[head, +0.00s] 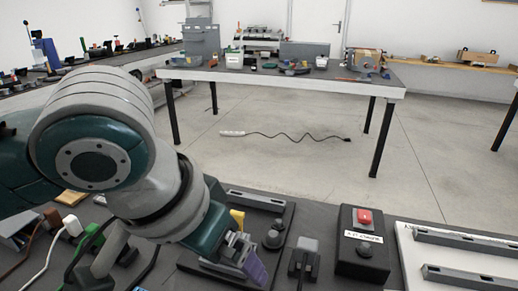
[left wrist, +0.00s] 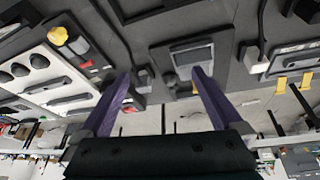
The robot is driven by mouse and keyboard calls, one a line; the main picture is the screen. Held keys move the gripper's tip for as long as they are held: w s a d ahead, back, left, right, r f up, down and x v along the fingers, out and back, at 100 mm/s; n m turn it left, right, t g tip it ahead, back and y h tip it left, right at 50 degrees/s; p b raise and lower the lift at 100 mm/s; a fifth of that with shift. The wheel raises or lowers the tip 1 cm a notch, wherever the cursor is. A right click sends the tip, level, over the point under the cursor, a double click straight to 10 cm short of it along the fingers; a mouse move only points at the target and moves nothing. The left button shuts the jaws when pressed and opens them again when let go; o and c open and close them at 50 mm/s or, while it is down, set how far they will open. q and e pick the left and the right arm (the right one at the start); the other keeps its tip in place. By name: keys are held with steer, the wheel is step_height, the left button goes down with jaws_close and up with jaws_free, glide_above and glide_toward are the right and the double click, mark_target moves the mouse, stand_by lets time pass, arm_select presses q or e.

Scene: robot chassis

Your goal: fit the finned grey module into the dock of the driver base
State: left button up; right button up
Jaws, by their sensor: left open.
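My left gripper (head: 245,262) reaches down from the left over a dark base plate (head: 287,218), which seems to be the driver base. The plate carries a grey bar, a black knob and a yellow part. In the left wrist view the two purple fingers of my left gripper (left wrist: 164,85) are spread apart with nothing between their tips. Beyond them lies a dark plate with a grey frame (left wrist: 192,52), perhaps the dock. A small grey block on a dark stand (head: 304,257) is right of the gripper. No fins are clear, so I cannot tell which part is the module. My right gripper is out of view.
A black box with a red button (head: 364,216) stands right of the plate. A white panel with grey rails (head: 404,250) is farther right. Cables and tools (head: 72,226) lie at the left. Another table (head: 270,78) stands across open floor.

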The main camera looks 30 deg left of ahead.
arm_select(q)
steer(key=s+f+m, duration=0.1)
steer(key=s+m, duration=0.1)
steer(key=s, duration=1)
steer(key=shift+s+a+g, duration=0.25)
steer(key=shift+g, duration=0.15)
